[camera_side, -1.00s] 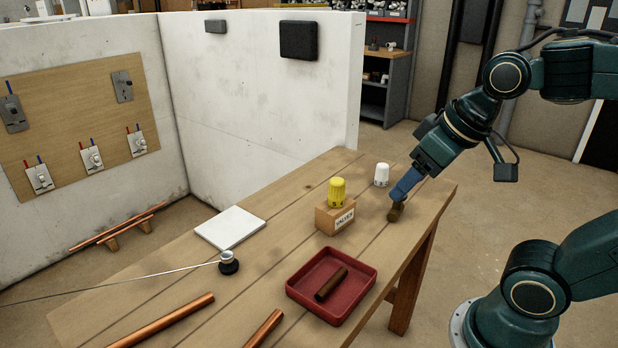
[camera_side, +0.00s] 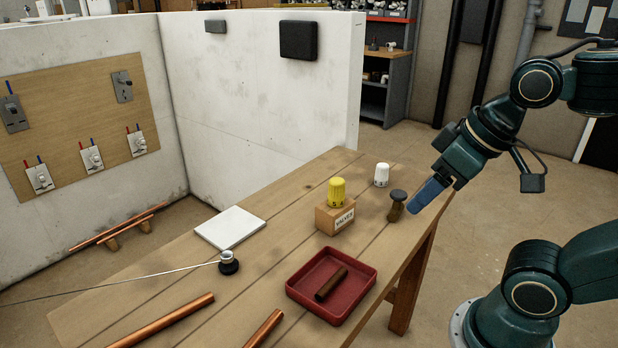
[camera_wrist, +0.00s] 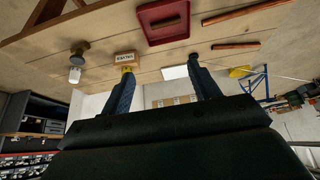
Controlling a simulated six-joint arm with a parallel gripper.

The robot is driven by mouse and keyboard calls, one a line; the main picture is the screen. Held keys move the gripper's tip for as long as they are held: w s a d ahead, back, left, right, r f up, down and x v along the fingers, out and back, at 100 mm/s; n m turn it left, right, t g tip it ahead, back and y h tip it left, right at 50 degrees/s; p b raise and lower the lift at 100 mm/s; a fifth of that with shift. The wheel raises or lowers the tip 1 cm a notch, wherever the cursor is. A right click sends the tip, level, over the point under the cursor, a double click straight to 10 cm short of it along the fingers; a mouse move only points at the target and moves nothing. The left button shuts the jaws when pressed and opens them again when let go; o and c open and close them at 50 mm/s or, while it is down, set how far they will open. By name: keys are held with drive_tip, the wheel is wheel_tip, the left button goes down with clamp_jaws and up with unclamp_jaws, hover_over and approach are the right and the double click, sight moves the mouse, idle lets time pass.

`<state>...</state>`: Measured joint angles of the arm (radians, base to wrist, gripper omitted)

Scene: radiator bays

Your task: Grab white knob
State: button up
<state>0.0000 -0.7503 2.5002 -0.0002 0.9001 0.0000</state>
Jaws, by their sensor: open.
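The white knob (camera_side: 381,175) stands upright on the wooden bench near its far end, behind the yellow knob. It also shows at the left of the wrist view (camera_wrist: 75,75). My gripper (camera_side: 420,198) is to the right of the white knob and nearer the side camera, by the bench's right edge, and does not touch the knob. In the wrist view, my gripper's two blue fingers (camera_wrist: 160,74) are spread with nothing between them. The white knob lies outside them, to the left.
A brown post with a dark round top (camera_side: 397,204) stands between the white knob and my gripper. A yellow knob (camera_side: 337,191) sits on the wooden valves block (camera_side: 334,220). A red tray (camera_side: 364,291) holds a brown cylinder. A white slab (camera_side: 230,227) lies farther left.

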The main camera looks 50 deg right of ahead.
drive_tip(key=shift+o, duration=0.5)
drive_tip(key=w+d+r+m+h, duration=0.2)
drive_tip(key=w+d+r+m, duration=0.15)
drive_tip(key=w+d, duration=0.55)
drive_tip(key=m+g+h, duration=0.2)
drive_tip(key=m+g, duration=0.2)
drive_tip(key=m, duration=0.7)
hover_over(383, 165)
drive_tip(key=s+a, duration=0.1)
drive_tip(key=a, duration=0.4)
wheel_tip(383, 165, down, 16)
drive_tip(key=shift+s+d+x, duration=0.15)
drive_tip(key=shift+d+x, duration=0.05)
drive_tip(key=shift+x, duration=1.9)
drive_tip(key=shift+s+d+x, duration=0.1)
drive_tip(key=shift+d+x, duration=0.05)
drive_tip(key=shift+x, duration=1.95)
